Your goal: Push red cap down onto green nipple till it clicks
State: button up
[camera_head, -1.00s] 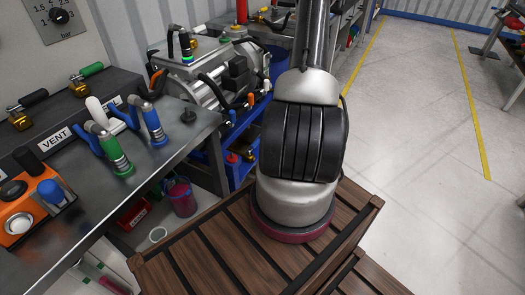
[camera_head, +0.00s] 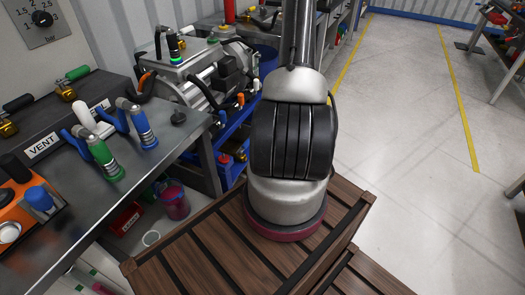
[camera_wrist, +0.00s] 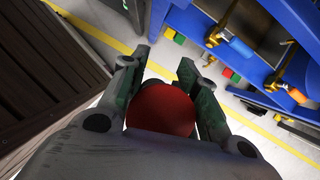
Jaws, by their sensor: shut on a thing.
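My gripper (camera_wrist: 159,72) is shut on a round red thing, the red cap (camera_wrist: 166,108), in the wrist view. The cap sits between the two dark green-grey fingers, close to the palm. My gripper is not visible in the head view, where part of my arm fills the middle. The drive unit (camera_head: 195,76) stands at the back left in the head view, with pipes, a dark motor and a black post with a glowing green ring. A small green spot (camera_head: 212,38) shows on its top; I cannot tell whether it is the nipple. No nipple shows in the wrist view.
A metal bench (camera_head: 75,200) with green and blue handled valves and a VENT panel is at left. Wooden slatted boards (camera_head: 190,255) are below. A blue shelf (camera_wrist: 205,20) with orange and blue handled tools is at upper right in the wrist view.

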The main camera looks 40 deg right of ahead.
jog(key=shift+r, duration=0.2)
jog(key=shift+r, duration=2.3)
jog(key=shift+w, duration=0.1)
